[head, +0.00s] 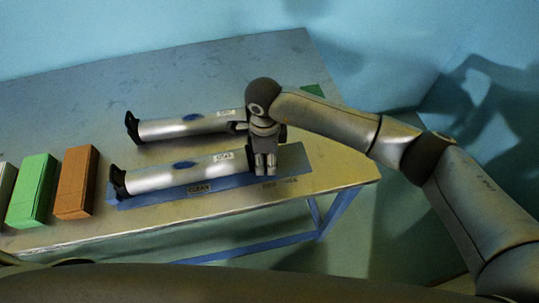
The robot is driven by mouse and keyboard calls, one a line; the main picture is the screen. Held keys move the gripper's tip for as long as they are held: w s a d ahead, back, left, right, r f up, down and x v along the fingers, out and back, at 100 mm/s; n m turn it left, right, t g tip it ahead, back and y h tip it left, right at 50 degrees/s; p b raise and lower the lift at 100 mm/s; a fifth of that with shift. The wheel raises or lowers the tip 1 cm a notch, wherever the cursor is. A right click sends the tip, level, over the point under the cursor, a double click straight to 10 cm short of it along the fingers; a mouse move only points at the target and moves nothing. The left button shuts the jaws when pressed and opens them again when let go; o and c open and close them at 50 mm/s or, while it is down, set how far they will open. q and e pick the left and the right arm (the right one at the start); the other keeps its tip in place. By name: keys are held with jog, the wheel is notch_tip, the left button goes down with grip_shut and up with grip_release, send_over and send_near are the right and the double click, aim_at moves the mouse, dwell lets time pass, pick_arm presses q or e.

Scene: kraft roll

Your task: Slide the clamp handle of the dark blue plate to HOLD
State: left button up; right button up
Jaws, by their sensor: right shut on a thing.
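The dark blue plate (160,200) lies along the table's front edge, under the nearer silver roll (175,176). A small tag on its front reads CLEAN. My right gripper (265,172) points down at the right end of that roll, over the right part of the plate. Its fingers are shut on what appears to be the clamp handle, which they mostly hide. Small lettering (280,182) shows on the plate just right of the fingers, too small to read. My left gripper is not in view.
A second silver roll (188,126) lies behind, its right end close to my right gripper. Orange (76,182) and green (33,190) boxes stand at the left. A green patch (313,90) shows behind my arm. The table (90,90) is clear at the back left.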

jog(key=shift+s+a, duration=0.15)
jog(key=shift+a, duration=0.35)
jog(key=o, duration=1.2)
jog(key=shift+c, duration=0.2)
jog(key=shift+r, duration=0.1)
notch_tip(320, 180, up, 12)
